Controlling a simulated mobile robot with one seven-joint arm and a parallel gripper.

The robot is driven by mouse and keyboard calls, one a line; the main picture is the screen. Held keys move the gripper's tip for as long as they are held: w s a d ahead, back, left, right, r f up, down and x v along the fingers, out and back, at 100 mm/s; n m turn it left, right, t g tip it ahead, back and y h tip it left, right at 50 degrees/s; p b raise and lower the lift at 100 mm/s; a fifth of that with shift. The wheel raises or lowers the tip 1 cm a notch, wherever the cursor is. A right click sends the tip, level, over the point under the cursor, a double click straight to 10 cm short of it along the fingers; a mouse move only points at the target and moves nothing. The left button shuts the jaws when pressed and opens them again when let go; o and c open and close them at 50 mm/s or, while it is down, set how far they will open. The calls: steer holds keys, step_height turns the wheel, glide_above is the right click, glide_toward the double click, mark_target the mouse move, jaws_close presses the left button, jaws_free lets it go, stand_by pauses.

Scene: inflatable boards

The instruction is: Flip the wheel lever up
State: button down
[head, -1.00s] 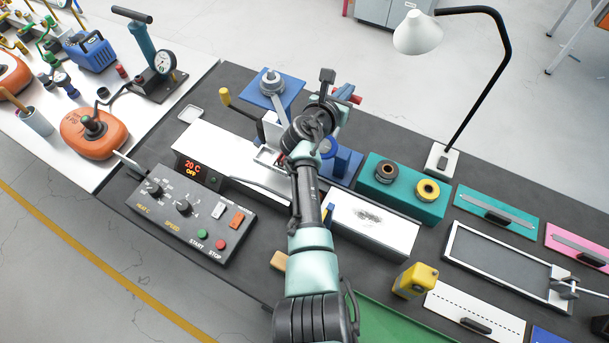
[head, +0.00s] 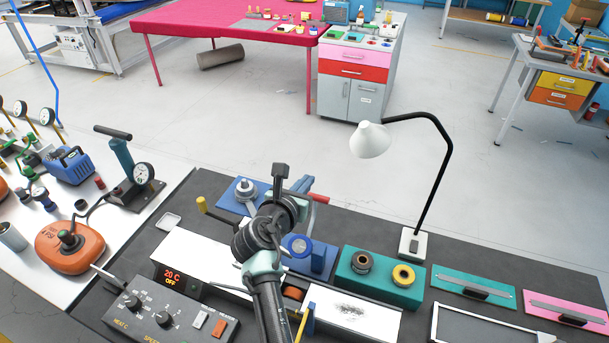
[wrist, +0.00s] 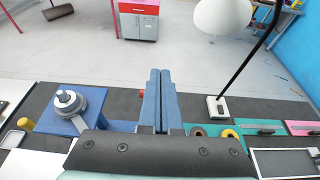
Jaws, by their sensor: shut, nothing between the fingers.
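My gripper (head: 305,182) is at the back of the black bench, above the seaming machine. In the wrist view its blue fingers (wrist: 160,78) are together with nothing between them. A red handle end (head: 319,199), possibly the wheel lever, shows just beside and below the fingers in the head view. In the wrist view only a bit of the red handle (wrist: 141,93) shows left of the fingers; the rest is hidden. I cannot tell whether they touch. An orange wheel (head: 293,293) sits lower, partly behind my arm.
A yellow-knobbed handle (head: 202,203) and a grey spindle on a blue plate (head: 232,207) stand left. A blue block (head: 318,265) and a teal tape holder (head: 383,290) are right. A lamp (head: 370,140) rises farther right. Floor behind the bench is clear.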

steer(key=shift+s+a+r, duration=0.1)
steer(key=shift+s+r, duration=0.2)
steer(key=shift+r, duration=0.25)
steer(key=shift+s+r, duration=0.25)
steer(key=shift+r, duration=0.3)
